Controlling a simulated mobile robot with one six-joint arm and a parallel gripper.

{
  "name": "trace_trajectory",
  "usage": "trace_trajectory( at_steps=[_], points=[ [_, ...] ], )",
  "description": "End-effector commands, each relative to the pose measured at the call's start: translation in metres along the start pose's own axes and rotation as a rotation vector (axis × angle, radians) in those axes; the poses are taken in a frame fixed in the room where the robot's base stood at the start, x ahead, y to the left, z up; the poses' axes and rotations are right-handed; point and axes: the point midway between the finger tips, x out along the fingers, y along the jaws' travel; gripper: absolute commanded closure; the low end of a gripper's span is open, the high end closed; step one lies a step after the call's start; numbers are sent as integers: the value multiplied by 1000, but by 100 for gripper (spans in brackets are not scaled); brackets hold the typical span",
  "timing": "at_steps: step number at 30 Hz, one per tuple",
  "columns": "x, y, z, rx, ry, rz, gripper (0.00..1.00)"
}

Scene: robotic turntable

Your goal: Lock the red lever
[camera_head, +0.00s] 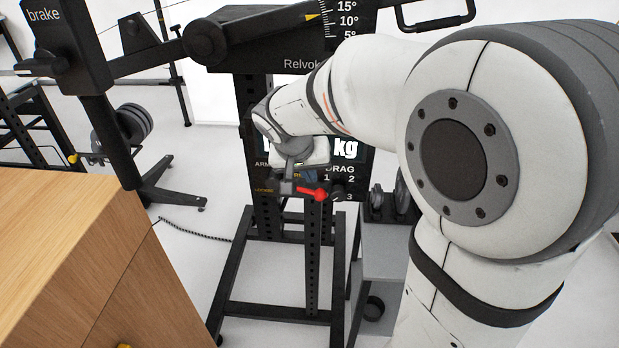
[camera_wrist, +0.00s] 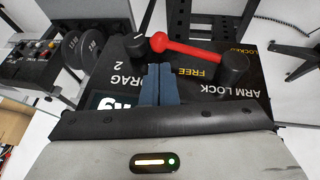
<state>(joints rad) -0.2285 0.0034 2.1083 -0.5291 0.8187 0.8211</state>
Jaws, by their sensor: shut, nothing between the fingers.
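The red lever (camera_wrist: 190,49) is a short bar with a ball end, on a dark pivot hub (camera_wrist: 235,68) on a black panel. It lies roughly sideways, its ball end towards a black drag knob (camera_wrist: 133,46). "FREE" is printed beside the bar, and "LOCKED" on the other side of the hub. In the head view the red lever (camera_head: 311,193) points right. My gripper (camera_wrist: 158,69) has its blue fingers together and empty, with tips just short of the bar near its ball end. I cannot tell whether they touch. In the head view my wrist partly hides the panel.
A wooden box (camera_head: 60,250) stands at the left. A black arm marked "brake" (camera_head: 55,30) reaches in at the upper left. Weight plates (camera_wrist: 82,50) stand beside the panel. The black frame (camera_head: 270,311) stands on open white floor.

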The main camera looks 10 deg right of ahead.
Motion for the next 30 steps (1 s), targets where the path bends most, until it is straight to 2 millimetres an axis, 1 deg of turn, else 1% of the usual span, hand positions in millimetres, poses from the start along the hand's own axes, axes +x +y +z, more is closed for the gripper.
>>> trace_trajectory(
  at_steps=[1,6,9,12,16,23,24,26,30],
  points=[
    [12,1,1,0,-4,3,100],
    [43,1,0,1,-3,2,100],
    [56,1,0,0,-2,1,100],
    [65,0,0,1,-1,0,100],
    [69,1,0,1,0,0,100],
    [70,1,0,1,0,0,100],
    [67,-8,2,-2,1,-1,100],
    [68,-3,1,1,1,-1,100],
    [70,-4,2,1,1,-17,100]
  ],
)
